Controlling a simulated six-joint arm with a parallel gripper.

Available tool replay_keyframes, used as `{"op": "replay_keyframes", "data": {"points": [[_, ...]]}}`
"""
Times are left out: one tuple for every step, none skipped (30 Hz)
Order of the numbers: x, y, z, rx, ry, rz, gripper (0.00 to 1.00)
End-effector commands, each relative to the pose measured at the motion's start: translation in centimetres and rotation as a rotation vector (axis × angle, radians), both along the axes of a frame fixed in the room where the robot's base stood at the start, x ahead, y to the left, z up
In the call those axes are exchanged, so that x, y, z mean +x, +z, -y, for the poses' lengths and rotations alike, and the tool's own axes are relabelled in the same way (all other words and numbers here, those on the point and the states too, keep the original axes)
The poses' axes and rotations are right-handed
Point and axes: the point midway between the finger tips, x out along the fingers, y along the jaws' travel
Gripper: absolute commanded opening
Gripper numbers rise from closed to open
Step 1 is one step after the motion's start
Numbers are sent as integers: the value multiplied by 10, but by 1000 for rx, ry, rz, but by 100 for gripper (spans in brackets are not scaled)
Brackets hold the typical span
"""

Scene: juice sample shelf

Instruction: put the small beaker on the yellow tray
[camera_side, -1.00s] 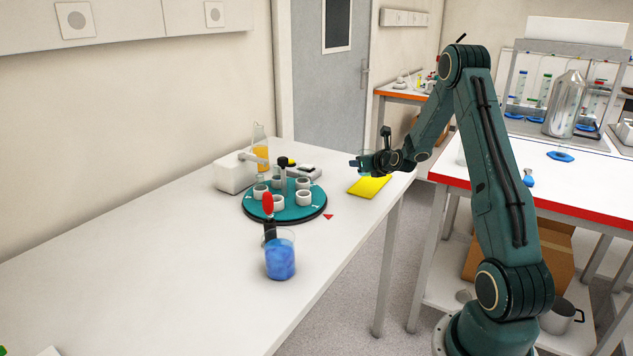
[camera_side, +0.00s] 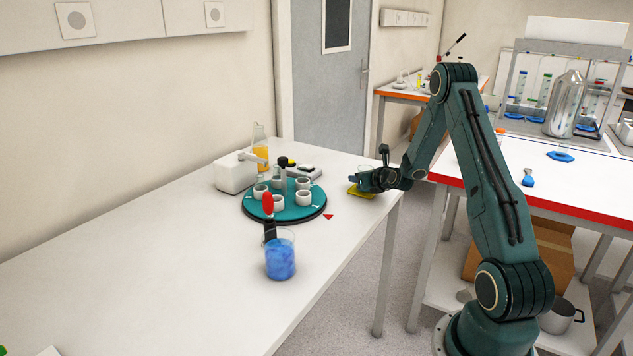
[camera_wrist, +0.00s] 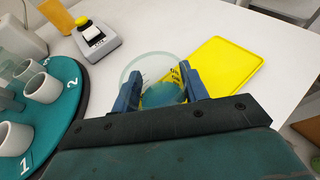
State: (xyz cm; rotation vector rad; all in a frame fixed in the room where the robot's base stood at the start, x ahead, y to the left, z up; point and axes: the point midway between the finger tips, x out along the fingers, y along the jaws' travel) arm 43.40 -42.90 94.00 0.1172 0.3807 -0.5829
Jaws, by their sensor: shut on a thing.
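The small beaker (camera_wrist: 155,68) is clear glass with a round rim and a little bluish content low down. In the wrist view it stands between the two blue fingers of my gripper (camera_wrist: 158,90), which is shut on it. The yellow tray (camera_wrist: 218,62) lies flat on the white table, behind and to the right of the beaker there. In the side view my gripper (camera_side: 364,177) is low over the yellow tray (camera_side: 361,191) near the table's right edge. The beaker overlaps the tray's left part in the wrist view; I cannot tell whether it touches the tray.
A teal turntable (camera_side: 312,212) with several white cups stands left of my gripper. A larger beaker of blue liquid (camera_side: 280,260) stands in front of it. A grey device with a yellow knob (camera_wrist: 97,40) stands left of the tray.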

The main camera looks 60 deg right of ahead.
Motion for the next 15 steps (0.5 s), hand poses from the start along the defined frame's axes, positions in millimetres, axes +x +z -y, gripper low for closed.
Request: {"op": "replay_keyframes", "data": {"points": [[0, 1, 0, -1, 0, 1, 20], [0, 1, 0, -1, 0, 1, 20], [0, 1, 0, -1, 0, 1, 20], [0, 1, 0, -1, 0, 1, 20], [0, 0, 0, -1, 0, 1, 20], [0, -1, 0, -1, 0, 1, 20], [0, -1, 0, 0, 0, 0, 20], [0, -2, 0, 0, 0, 0, 20], [0, -3, 0, 0, 0, 0, 20], [0, -3, 0, -1, 0, -1, 50], [0, -3, 0, 0, 0, 0, 56], [0, -3, 0, 0, 0, 0, 64], [0, -2, 0, 0, 0, 0, 66], [0, -2, 0, 0, 0, 0, 66], [0, -2, 0, 0, 0, 0, 66]]}}
